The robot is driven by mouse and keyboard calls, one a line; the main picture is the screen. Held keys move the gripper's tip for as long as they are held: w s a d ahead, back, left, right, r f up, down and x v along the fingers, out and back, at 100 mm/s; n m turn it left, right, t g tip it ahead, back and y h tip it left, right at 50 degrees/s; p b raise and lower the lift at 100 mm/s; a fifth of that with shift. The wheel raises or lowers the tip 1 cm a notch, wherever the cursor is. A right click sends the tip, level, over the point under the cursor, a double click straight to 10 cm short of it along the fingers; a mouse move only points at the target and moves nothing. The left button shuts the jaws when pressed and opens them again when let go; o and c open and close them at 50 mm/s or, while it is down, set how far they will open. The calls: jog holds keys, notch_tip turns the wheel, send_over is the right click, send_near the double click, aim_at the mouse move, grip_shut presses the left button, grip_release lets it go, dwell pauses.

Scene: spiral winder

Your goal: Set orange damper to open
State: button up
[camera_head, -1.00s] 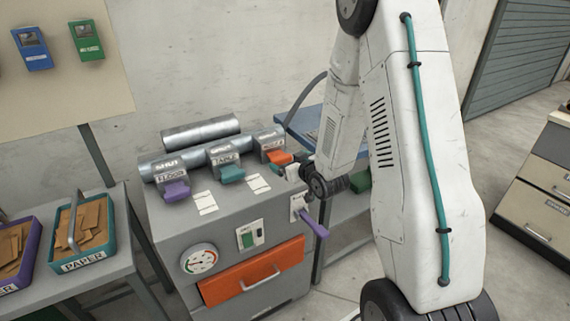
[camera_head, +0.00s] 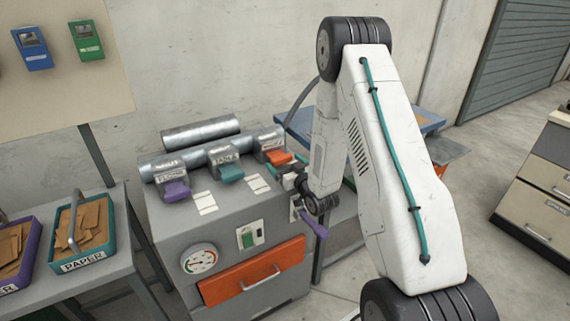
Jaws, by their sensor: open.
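The orange damper lever (camera_head: 279,157) sticks out forward from the rightmost grey collar (camera_head: 268,141) on the metal duct, at the back right of the grey machine. A label on that collar is too small to read. My gripper (camera_head: 288,171) is open and small in view, just to the front right of the orange lever. Its wrist partly hides it, so I cannot tell whether it touches the lever. The teal damper lever (camera_head: 231,173) and purple damper lever (camera_head: 176,191) are on the collars to the left.
The machine top (camera_head: 214,222) has white label plates in front of the levers. Its front has a gauge (camera_head: 199,259), a green switch (camera_head: 247,237), an orange drawer (camera_head: 252,272) and a purple handle (camera_head: 314,225) below my wrist. A paper tray (camera_head: 55,262) stands left.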

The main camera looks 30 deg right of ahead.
jog(key=shift+w, duration=0.25)
jog(key=shift+c, duration=0.3)
